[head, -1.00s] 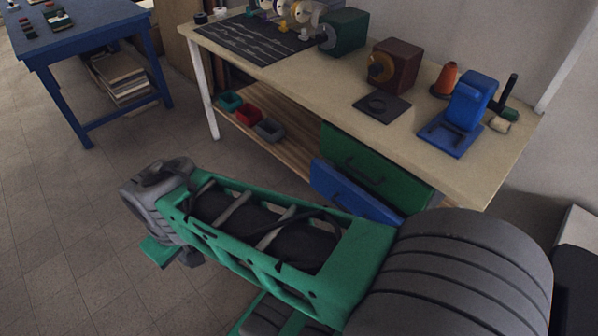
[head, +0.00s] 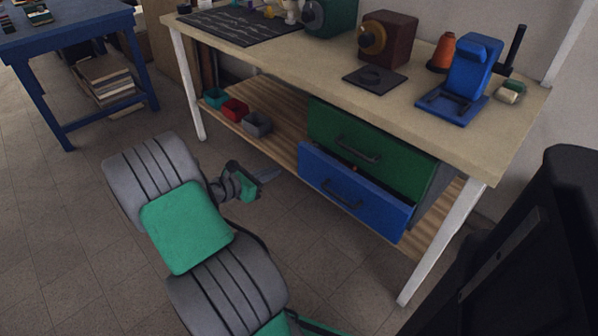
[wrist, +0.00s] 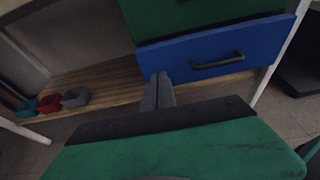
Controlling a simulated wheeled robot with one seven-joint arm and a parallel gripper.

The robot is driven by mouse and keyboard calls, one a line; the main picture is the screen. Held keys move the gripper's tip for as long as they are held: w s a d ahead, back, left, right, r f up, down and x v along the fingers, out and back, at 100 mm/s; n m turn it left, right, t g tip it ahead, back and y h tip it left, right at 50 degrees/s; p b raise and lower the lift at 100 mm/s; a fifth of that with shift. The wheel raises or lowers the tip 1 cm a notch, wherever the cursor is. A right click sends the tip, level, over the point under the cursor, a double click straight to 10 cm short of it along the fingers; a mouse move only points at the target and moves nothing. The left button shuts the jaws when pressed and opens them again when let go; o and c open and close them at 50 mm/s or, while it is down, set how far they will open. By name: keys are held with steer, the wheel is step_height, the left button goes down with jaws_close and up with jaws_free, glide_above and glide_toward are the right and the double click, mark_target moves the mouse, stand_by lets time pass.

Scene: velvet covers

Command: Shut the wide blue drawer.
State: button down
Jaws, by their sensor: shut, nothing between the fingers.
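The wide blue drawer (head: 353,191) is the lower drawer under the workbench and stands pulled out, past the green drawer front above it. It has a dark bar handle (head: 341,195). In the wrist view the blue drawer front (wrist: 215,53) fills the upper right, with its handle at right of centre. My gripper (head: 272,175) is shut and empty, in front and to the left of the drawer. In the wrist view my shut fingertips (wrist: 159,78) appear at the lower left part of the blue front. I cannot tell whether they touch it.
The green drawer (head: 357,150) above looks shut. Small teal, red and grey bins (head: 235,110) stand on the wooden lower shelf. The white bench legs (head: 442,245) flank the drawers. The floor (head: 60,230) in front is clear.

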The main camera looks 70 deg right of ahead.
steer(key=b, duration=0.4)
glide_toward(311, 155)
step_height(311, 155, down, 2)
steer(key=s+d, duration=0.1)
steer(key=d, duration=0.2)
steer(key=s+d, duration=0.1)
steer(key=d+b, duration=0.1)
steer(key=shift+s+d, duration=0.25)
